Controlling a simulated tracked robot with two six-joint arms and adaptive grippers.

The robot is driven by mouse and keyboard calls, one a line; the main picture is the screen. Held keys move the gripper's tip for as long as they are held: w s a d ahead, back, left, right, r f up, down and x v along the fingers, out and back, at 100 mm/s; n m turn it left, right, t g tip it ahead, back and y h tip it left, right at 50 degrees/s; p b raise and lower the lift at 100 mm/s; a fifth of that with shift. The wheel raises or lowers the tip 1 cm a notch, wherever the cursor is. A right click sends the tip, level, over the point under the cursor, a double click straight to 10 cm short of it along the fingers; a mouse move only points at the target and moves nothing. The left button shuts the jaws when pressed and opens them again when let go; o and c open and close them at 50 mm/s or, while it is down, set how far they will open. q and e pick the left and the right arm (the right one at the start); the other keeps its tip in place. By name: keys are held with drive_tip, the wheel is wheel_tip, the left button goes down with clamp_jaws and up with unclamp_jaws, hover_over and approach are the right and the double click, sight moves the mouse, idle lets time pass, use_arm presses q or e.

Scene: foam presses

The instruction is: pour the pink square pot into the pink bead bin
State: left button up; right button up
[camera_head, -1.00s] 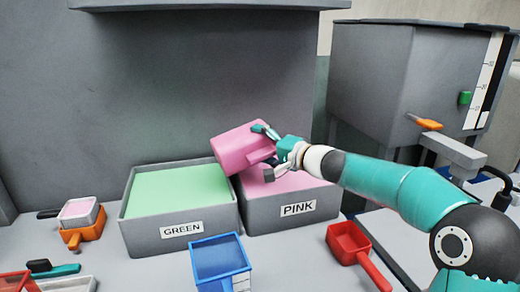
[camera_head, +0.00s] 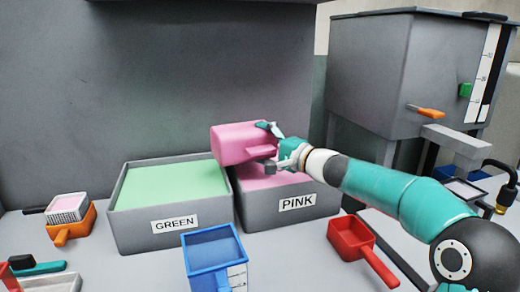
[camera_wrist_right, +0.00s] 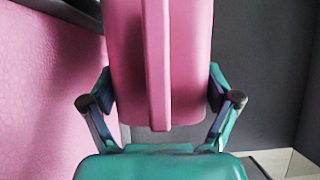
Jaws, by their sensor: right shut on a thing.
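The pink square pot (camera_head: 240,143) is held on its side above the boundary between the two bins, its far end toward the green side. My right gripper (camera_head: 272,147) is shut on the pot; in the right wrist view the pot (camera_wrist_right: 190,60) fills the space between the two fingers (camera_wrist_right: 162,105). The pink bead bin (camera_head: 300,210), labelled PINK, holds pink beads and lies under the gripper. Its beads also show at the left of the right wrist view (camera_wrist_right: 50,95). The pot's mouth and contents are hidden. My left gripper is not in view.
The bin labelled GREEN (camera_head: 140,229) adjoins the pink bin on the left. In front stand a blue square scoop (camera_head: 214,262) and a red scoop (camera_head: 350,238). An orange scoop (camera_head: 78,222) is at left. A grey hopper (camera_head: 375,75) stands at right.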

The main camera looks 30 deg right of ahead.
drive_tip(key=shift+d+f+m+b, duration=0.15)
drive_tip(key=shift+f+m+b, duration=0.2)
drive_tip(key=shift+b, duration=0.4)
drive_tip(key=m+b, duration=0.1)
drive_tip(key=d+m+t+b, duration=0.1)
drive_tip(key=m+b, duration=0.1)
drive_tip(key=shift+s+r+t, duration=0.1)
drive_tip(key=shift+r+t, duration=0.2)
drive_tip(key=shift+r, duration=0.1)
drive_tip(key=shift+d+r+m+b, duration=0.15)
drive_tip(key=shift+d+m+b, duration=0.05)
drive_tip(key=shift+m+b, duration=0.35)
idle(0.4)
